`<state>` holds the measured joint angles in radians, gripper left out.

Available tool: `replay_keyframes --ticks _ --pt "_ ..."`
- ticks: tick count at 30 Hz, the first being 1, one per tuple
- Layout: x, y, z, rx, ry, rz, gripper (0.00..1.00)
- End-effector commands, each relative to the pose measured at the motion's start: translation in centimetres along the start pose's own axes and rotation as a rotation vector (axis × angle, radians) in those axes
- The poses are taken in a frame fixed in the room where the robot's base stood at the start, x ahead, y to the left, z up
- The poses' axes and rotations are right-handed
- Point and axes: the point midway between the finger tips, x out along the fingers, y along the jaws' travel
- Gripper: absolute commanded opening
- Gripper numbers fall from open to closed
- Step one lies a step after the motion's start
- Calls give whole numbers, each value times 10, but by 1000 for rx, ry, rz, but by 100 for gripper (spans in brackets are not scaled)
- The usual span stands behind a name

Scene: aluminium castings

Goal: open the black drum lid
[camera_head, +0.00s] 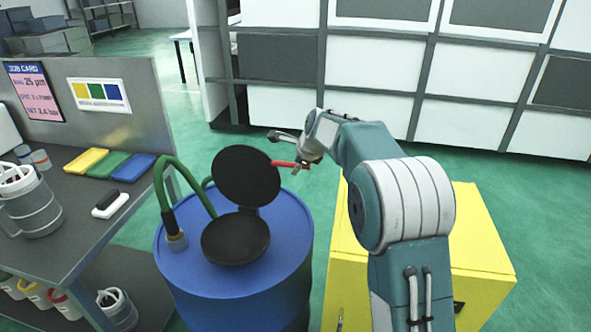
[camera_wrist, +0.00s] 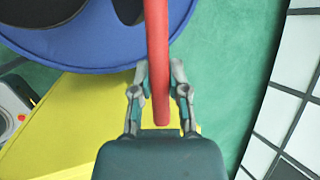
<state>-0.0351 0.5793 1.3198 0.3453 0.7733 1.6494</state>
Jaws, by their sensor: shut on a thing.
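The black drum lid (camera_head: 247,175) is a round disc standing steeply tilted up from the top of the blue drum (camera_head: 225,297). A round black part (camera_head: 235,239) lies below it on the drum top, so the lid stands open. A red bar (camera_head: 285,163) runs from the lid's right edge to my gripper (camera_head: 304,166). In the wrist view my gripper (camera_wrist: 160,80) is shut on the red bar (camera_wrist: 158,40), with a finger on each side. The drum's blue rim shows there at upper left. The bar's join to the lid is not clear.
A green hose (camera_head: 170,172) loops over the drum's left side. A yellow cabinet (camera_head: 470,235) stands right of the drum, below my arm. A grey bench (camera_head: 45,225) with cups and coloured trays is at left. Green floor lies open behind, before the white and grey wall units.

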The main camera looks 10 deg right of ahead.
Motion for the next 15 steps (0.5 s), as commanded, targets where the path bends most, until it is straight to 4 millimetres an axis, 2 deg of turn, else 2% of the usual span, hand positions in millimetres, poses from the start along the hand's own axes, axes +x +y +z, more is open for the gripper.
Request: replay_keyframes --ticks 13,14,15 --pt "-1 -3 2 -1 -5 -7 0" --pt "-2 -3 3 -1 -5 -7 25" --pt "-2 -3 3 -1 -5 -7 43"
